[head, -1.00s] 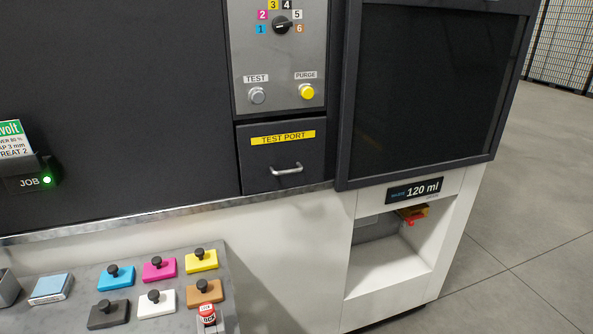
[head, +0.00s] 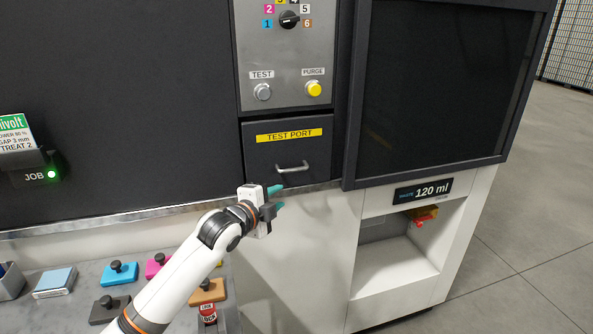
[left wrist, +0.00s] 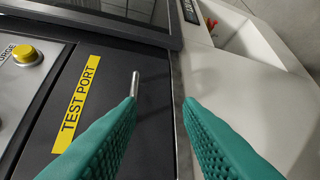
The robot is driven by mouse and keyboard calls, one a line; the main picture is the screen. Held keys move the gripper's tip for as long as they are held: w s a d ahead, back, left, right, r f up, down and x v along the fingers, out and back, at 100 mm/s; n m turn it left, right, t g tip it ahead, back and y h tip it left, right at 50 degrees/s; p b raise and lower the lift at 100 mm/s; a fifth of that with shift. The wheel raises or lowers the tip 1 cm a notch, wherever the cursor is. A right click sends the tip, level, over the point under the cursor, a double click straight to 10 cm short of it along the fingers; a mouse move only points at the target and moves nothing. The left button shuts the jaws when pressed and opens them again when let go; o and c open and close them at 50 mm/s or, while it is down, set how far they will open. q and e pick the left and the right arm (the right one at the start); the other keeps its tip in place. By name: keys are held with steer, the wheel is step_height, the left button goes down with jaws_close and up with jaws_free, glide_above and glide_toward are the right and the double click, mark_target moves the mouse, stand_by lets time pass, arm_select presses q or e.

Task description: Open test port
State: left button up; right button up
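The test port (head: 287,142) is a dark panel with a yellow TEST PORT label and a silver bar handle (head: 292,168). It sits flush in the machine front and looks closed. My left gripper (head: 278,198) is just below and left of the handle in the head view, its green fingers apart and empty. In the left wrist view the handle (left wrist: 135,84) shows just beyond the tip of the left finger, and the gap between the fingers (left wrist: 160,102) lies to the right of it. I cannot tell whether that finger touches it. My right gripper is not in view.
Above the port are a grey TEST button (head: 263,92), a yellow PURGE button (head: 314,89) and a selector dial (head: 289,19). A metal ledge (head: 150,212) runs below the dark panel. Coloured blocks with knobs, such as the cyan one (head: 120,273), sit on the lower-left shelf.

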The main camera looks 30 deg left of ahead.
mark_target(296, 170)
arm_select(q)
steer(key=shift+m+t, duration=0.4)
steer(key=w, duration=0.3)
steer(key=w+a+r+p, duration=0.1)
steer(key=w, duration=0.3)
steer(key=w+a+p, duration=0.1)
steer(key=w, duration=0.3)
steer(key=shift+r, duration=0.3)
steer(key=shift+w+f+p, duration=0.2)
steer(key=shift+w+p, duration=0.1)
steer(key=shift+w, duration=0.55)
jaws_close()
